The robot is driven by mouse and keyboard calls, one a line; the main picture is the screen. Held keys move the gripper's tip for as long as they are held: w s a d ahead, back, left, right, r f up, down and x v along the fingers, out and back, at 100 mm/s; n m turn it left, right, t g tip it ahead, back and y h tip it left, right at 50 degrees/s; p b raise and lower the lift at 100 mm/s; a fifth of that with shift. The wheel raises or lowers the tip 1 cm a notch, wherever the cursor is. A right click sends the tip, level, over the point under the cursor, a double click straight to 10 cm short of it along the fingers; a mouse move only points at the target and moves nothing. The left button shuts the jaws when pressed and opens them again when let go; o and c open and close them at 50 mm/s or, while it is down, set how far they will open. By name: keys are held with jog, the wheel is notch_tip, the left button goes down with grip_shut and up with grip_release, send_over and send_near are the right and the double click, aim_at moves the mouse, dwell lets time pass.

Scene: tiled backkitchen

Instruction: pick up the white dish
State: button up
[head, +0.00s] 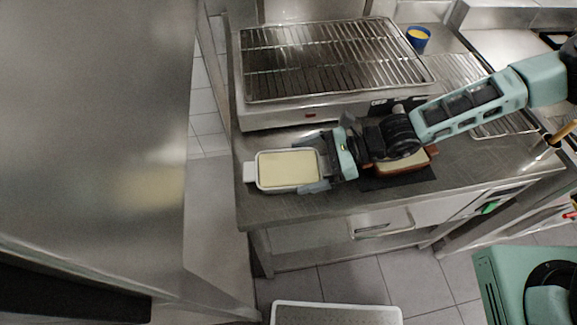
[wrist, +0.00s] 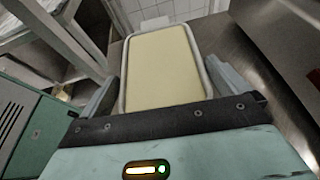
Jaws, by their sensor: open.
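The white dish (head: 288,169) is a rectangular dish with a pale yellow filling and a small handle at its left end. It sits on the steel counter near the front left corner. My gripper (head: 318,170) is at the right end of the dish, with its fingers open, one toward the far side and one toward the near side. In the wrist view the dish (wrist: 165,68) lies between the two spread fingers of my gripper (wrist: 168,90). Whether the fingers touch the dish rim is hard to tell.
A steel grill with a wire rack (head: 330,60) stands behind the dish. A blue cup (head: 418,38) with yellow contents is at the back right. A brown dish (head: 405,163) on a dark mat (head: 400,182) lies under my arm. A large steel panel (head: 95,130) rises at the left.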

jog(key=shift+a, duration=0.2)
jog(key=c, duration=1.1)
jog(key=shift+r, duration=0.1)
